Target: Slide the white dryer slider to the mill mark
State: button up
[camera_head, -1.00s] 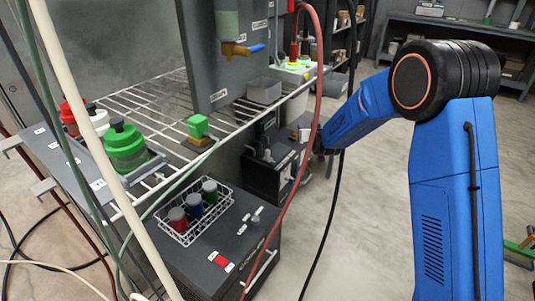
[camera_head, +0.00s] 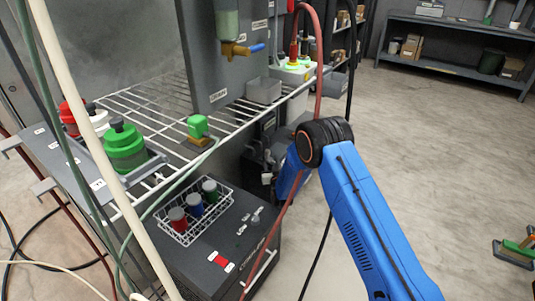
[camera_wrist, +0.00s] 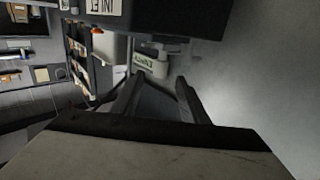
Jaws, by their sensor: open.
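My gripper (camera_wrist: 158,82) shows in the wrist view as two dark fingers, apart, with nothing held between them. In the head view it is hidden beyond my blue arm. I cannot make out the white dryer slider or the mill mark for certain. A small pale piece (camera_head: 266,178) shows by the dark units left of my arm in the head view; I cannot tell if it is the slider. In the wrist view a pale label with blurred lettering (camera_wrist: 143,62) lies just past the fingertips, apart from them.
A wire rack (camera_head: 160,95) holds red, white and green jars (camera_head: 124,148). A wire basket with capped bottles (camera_head: 196,205) stands on a dark cabinet (camera_head: 215,262). A red hose and dark cables hang near my arm. The floor at right is mostly clear.

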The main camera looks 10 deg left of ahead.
aim_at(268, 154)
jog(key=shift+x, duration=3.75)
grip_shut()
